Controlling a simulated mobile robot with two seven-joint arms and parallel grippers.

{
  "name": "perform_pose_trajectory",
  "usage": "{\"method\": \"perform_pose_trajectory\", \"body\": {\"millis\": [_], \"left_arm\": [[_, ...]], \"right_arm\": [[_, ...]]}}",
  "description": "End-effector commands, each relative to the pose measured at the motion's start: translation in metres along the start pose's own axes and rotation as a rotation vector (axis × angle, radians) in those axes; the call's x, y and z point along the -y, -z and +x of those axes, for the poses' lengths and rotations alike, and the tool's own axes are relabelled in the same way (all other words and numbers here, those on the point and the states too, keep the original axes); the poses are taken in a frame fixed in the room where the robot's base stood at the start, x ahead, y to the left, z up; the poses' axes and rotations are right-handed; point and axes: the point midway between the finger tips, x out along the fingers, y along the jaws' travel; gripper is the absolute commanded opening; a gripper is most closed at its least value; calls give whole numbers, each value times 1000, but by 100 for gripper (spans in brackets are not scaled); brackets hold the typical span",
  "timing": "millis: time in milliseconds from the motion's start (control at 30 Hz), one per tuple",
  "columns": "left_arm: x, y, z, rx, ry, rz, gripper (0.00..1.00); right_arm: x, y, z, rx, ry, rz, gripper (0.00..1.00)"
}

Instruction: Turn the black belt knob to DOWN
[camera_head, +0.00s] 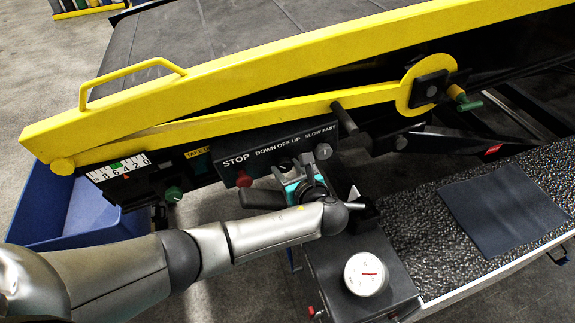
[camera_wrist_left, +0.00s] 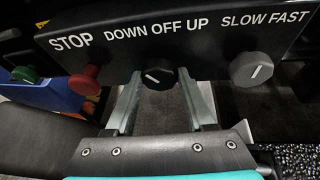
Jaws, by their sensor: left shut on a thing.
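The black belt knob (camera_wrist_left: 158,75) sits under the DOWN OFF UP lettering on the black control panel (camera_wrist_left: 110,50). Its white mark is slanted, with its upper end to the left, on the DOWN side. My left gripper (camera_wrist_left: 159,82) has a finger on each side of the knob and is shut on it. In the head view my left gripper (camera_head: 293,172) reaches up to the panel's front (camera_head: 262,137), and the wrist largely hides the knob. My right gripper is not in view.
A red STOP button (camera_wrist_left: 85,80) is left of the knob and a grey SLOW FAST knob (camera_wrist_left: 250,69) is right of it. A green knob (camera_head: 173,194) sits farther left. A gauge (camera_head: 366,274) stands below right. A yellow rail (camera_head: 230,75) runs above.

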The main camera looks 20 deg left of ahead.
Motion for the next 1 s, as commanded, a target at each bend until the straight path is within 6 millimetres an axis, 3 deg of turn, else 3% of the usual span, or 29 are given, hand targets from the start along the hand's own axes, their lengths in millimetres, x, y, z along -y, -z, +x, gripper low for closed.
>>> {"method": "perform_pose_trajectory", "body": {"millis": [133,467,500,767,1000], "left_arm": [[-2,-1,-1,-11,26,-68,0],[-1,0,0,-13,37,-94,0],[-1,0,0,-13,37,-94,55],[-1,0,0,-12,37,-92,84],[-1,0,0,-12,37,-91,84]], "right_arm": [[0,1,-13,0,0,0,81],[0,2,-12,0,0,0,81],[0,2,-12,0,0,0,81],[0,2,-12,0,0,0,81],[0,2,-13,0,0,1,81]]}}
